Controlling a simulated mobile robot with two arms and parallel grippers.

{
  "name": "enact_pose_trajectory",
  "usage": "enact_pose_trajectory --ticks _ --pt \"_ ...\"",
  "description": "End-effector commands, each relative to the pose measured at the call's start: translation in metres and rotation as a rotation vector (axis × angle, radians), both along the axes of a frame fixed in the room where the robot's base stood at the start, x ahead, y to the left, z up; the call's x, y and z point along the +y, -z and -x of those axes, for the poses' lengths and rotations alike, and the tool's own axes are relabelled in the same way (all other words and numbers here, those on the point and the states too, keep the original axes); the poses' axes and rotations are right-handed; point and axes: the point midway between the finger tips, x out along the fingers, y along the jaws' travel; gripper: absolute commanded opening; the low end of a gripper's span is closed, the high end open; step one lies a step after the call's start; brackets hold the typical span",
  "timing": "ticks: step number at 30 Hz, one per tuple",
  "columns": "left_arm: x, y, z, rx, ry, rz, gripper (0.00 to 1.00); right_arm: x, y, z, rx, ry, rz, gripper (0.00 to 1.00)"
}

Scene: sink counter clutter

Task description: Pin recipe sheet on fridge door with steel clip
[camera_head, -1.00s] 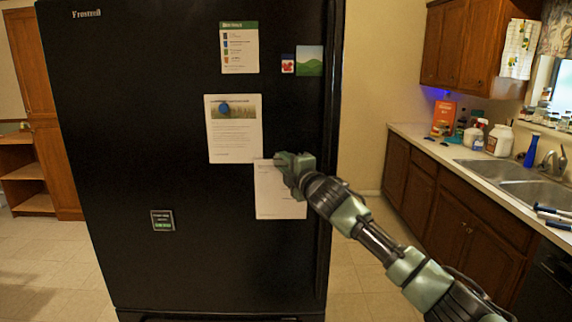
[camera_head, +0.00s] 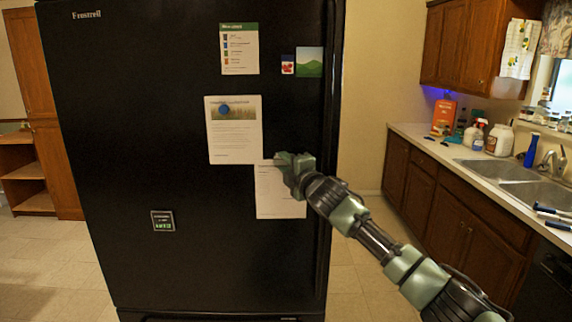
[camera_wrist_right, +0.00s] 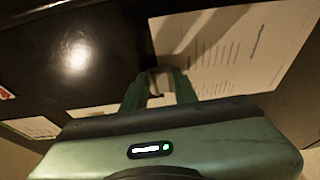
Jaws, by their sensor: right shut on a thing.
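The white recipe sheet (camera_head: 280,200) is flat against the black fridge door (camera_head: 130,130), low and right of the middle. It also shows close up in the right wrist view (camera_wrist_right: 235,48). My right gripper (camera_head: 282,160) is at the sheet's top edge, covering part of it. In the right wrist view its green fingers are shut on a small greyish piece, which looks like the steel clip (camera_wrist_right: 159,80), beside the sheet. Whether the clip touches the sheet or door is hard to tell. My left gripper is out of view.
Another sheet (camera_head: 235,140) with a blue round magnet (camera_head: 224,110) hangs just up and left. A list (camera_head: 239,50), small magnets (camera_head: 309,61) and a small dark square (camera_head: 163,221) are also on the door. A sink counter (camera_head: 470,150) stands at right.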

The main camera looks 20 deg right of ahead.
Motion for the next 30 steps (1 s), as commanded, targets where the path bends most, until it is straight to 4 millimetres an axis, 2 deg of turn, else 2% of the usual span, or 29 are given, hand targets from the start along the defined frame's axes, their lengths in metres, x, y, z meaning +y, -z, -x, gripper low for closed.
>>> enact_pose_trajectory --ticks 13,14,16,30 --pt "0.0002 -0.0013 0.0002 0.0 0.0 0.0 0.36 -0.0007 -0.0012 -0.0017 -0.002 0.0 0.0 0.0" --pt "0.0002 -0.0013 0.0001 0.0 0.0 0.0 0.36 -0.0008 -0.0012 -0.0017 -0.002 0.0 0.0 0.34" --pt "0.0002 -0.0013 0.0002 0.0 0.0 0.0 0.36 -0.0008 -0.0011 -0.0017 -0.002 0.0 0.0 0.53" --pt "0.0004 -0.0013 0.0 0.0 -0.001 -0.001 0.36 -0.0006 0.0001 -0.0017 0.0 0.0 0.0 0.54"
